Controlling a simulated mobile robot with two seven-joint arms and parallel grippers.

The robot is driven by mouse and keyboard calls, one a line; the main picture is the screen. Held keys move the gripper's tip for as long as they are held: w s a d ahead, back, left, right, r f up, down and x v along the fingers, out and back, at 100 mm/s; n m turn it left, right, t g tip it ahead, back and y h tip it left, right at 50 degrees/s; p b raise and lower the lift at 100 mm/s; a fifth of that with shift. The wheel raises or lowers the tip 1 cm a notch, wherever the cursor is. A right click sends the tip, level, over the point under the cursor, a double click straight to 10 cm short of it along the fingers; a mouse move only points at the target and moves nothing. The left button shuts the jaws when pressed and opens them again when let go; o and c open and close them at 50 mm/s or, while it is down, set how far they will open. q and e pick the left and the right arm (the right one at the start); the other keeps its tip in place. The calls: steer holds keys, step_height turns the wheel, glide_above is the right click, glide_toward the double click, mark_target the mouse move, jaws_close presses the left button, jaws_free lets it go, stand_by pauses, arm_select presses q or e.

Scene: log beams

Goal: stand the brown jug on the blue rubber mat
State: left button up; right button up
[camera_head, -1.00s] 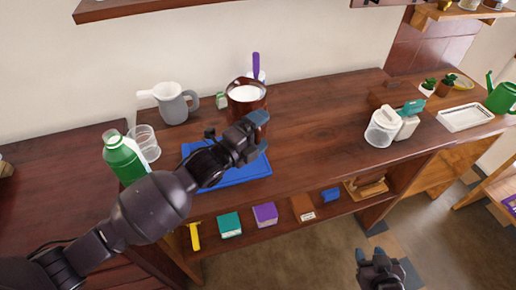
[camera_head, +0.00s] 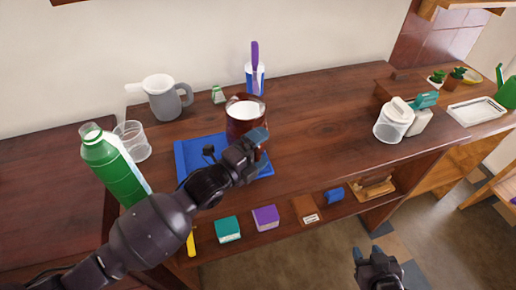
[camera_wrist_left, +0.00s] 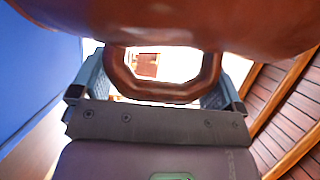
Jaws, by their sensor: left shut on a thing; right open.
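The brown jug (camera_head: 244,122), glossy with a pale inside, is upright at the right part of the blue rubber mat (camera_head: 192,160) in the head view. I cannot tell whether its base touches the mat. My left gripper (camera_head: 258,137) is shut on the jug's handle. In the left wrist view the brown handle (camera_wrist_left: 160,93) lies between the fingers, the jug's body (camera_wrist_left: 180,25) fills the top, and the mat (camera_wrist_left: 35,70) is at the left. My arm hides part of the mat. My right gripper (camera_head: 373,256) is open and empty, over the floor in front of the counter.
A grey pitcher (camera_head: 163,98), a clear cup (camera_head: 133,141) and a green bottle (camera_head: 115,170) stand left of the mat. A purple-handled brush in a holder (camera_head: 255,78) stands behind the jug. A white canister (camera_head: 392,122) is farther right. The counter between is clear.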

arm_select(q)
steer(key=shift+r, duration=0.1)
steer(key=o, duration=0.7)
arm_select(e)
steer(key=shift+s, duration=0.35)
steer(key=shift+w+r, duration=0.1)
arm_select(q)
steer(key=shift+s+a, duration=0.1)
steer(key=v, duration=1)
steer(key=shift+s+a, duration=0.65)
arm_select(e)
steer(key=shift+d+f, duration=0.1)
steer(key=shift+f, duration=0.15)
steer(key=shift+r, duration=0.1)
